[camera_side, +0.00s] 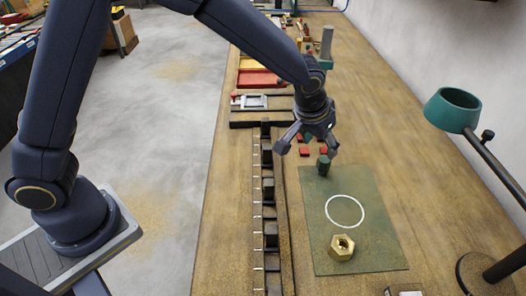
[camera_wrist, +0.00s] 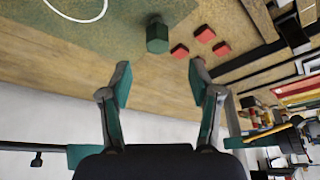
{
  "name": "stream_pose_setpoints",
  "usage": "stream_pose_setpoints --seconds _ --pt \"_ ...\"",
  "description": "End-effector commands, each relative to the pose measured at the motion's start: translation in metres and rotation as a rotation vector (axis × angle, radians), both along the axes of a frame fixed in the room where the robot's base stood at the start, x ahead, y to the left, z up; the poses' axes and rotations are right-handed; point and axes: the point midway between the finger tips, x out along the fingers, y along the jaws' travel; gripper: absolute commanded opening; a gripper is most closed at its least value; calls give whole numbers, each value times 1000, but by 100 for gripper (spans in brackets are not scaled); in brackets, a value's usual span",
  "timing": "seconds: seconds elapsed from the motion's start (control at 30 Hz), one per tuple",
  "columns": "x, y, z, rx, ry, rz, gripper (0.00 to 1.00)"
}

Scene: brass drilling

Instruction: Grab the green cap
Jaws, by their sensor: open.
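The green cap (camera_side: 323,165), small and dark green, sits at the far edge of the dark green mat (camera_side: 385,257). In the wrist view the cap (camera_wrist: 157,38) shows as a faceted block, beyond and roughly between my fingertips. My gripper (camera_side: 307,146) is open and empty, pointing down above the table close to the cap. The wrist view shows its spread fingers (camera_wrist: 160,82) apart from the cap, with nothing between them.
Several small red blocks (camera_side: 304,151) lie next to the cap. A brass hex nut (camera_side: 342,247) stands at the white ring's (camera_side: 328,203) near side. A dark slotted rail (camera_side: 270,236) runs left of the mat. A green lamp (camera_side: 452,111) stands right.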

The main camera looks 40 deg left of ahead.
Motion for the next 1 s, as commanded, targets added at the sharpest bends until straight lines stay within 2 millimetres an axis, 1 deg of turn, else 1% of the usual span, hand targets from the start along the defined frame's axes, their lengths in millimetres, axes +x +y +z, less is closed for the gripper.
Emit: stream_pose_setpoints --seconds 0.03,0.1,0.2,0.37,0.6,0.73,0.93,1.0 --pt "3 0 -11 2 3 1 62" --pt "8 0 -22 1 3 0 62" --pt "13 -1 -32 0 1 0 62" --pt "17 -2 -42 0 1 0 62" --pt "32 -5 -75 0 1 0 62" --pt "36 -5 -83 0 0 0 62" --pt "36 -6 -83 -1 -1 0 62" --pt "36 -6 -83 -1 -1 0 55"
